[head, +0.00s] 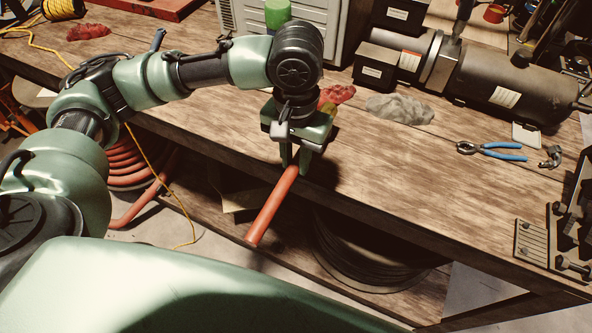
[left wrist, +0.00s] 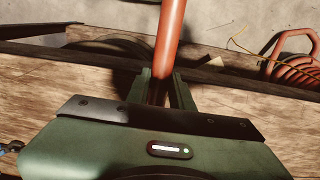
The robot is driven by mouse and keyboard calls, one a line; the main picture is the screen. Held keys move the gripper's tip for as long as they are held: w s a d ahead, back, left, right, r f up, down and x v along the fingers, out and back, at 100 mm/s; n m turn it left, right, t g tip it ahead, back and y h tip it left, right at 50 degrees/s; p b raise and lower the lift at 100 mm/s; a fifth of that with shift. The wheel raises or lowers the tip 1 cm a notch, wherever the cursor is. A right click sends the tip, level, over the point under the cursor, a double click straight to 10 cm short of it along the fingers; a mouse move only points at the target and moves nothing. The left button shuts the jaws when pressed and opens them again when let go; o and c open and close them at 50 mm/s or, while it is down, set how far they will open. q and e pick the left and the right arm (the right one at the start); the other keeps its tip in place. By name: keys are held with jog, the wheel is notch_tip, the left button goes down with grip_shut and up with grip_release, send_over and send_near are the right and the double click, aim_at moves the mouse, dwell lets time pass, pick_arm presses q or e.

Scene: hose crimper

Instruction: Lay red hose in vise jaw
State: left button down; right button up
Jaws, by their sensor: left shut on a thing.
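My left gripper (head: 295,160) is shut on the red hose (head: 270,208), a straight orange-red length. The hose slants down from the fingers past the front edge of the workbench, its lower end in the air. In the left wrist view the hose (left wrist: 170,40) runs up from between the two fingers (left wrist: 161,92); its gripped part is partly hidden. A dark metal fixture with a ribbed plate (head: 531,242), which may be the vise, is cut off at the right edge, well apart from the hose. My right gripper is not in view.
The wooden workbench (head: 400,190) is clear between gripper and fixture. Blue-handled pliers (head: 490,150), a grey rag (head: 400,107) and a large dark cylindrical machine (head: 510,85) lie or stand farther back. A coiled red hose (head: 135,165) and a dark coil (head: 365,270) are below.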

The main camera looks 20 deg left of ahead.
aim_at(295, 174)
pick_arm(q)
jog(key=shift+f, duration=0.55)
notch_tip(295, 174, down, 4)
jog(key=shift+r, duration=0.1)
jog(key=shift+s+f+p, duration=0.15)
jog(key=shift+f+p, duration=0.2)
jog(key=shift+f, duration=0.2)
jog(key=c, duration=1.2)
grip_release()
jog(key=shift+f, duration=0.1)
jog(key=shift+c, duration=0.2)
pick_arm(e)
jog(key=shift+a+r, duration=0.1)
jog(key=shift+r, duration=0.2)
